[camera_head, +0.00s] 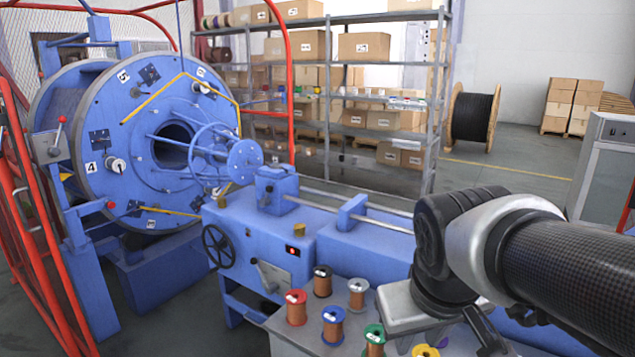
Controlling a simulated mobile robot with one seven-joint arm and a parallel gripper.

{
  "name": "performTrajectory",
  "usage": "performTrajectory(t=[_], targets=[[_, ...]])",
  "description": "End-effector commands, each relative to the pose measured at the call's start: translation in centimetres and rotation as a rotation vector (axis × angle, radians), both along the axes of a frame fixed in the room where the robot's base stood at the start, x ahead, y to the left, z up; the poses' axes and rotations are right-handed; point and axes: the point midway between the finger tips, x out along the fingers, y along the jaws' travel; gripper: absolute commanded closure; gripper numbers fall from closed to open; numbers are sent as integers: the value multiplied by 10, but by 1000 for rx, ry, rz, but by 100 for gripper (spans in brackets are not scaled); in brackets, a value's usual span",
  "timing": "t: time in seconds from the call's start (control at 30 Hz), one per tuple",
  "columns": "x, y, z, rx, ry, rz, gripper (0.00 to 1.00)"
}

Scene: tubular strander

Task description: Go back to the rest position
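My arm comes in from the right edge, with a dark carbon-patterned link and a black and silver wrist. My gripper (408,305) is at its end, low in the picture, over the right part of a grey table (290,338). Its fingers are partly cut off and hidden, so I cannot tell whether they are open or shut or hold anything. Copper wire spools stand to its left: red (297,308), black (322,281), white (357,293) and blue (333,326). A green spool (374,341) and a yellow-topped one (425,350) are close below the gripper.
The blue strander (160,140) with its handwheel fills the left, and its blue bed (340,240) runs behind the table. Red guard rails (45,240) stand at far left. Shelves of boxes (360,120) are behind. A grey cabinet (605,170) is at right.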

Motion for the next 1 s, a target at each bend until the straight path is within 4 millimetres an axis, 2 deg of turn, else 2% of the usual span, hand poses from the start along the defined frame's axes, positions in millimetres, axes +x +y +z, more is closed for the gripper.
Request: performTrajectory(t=[0.1, 0.3, 0.33, 0.57, 0.8, 0.9, 1.0], targets=[[-24, -1, 8, 61, -41, -55, 72], [-55, 3, 14, 158, -94, -122, 72], [-52, 3, 32, 154, -88, -120, 72], [-51, 3, 83, 149, -84, -116, 72], [-51, 3, 149, 148, -84, -116, 72], [-51, 3, 169, 148, -84, -116, 72], [-51, 3, 176, 148, -84, -116, 72]])
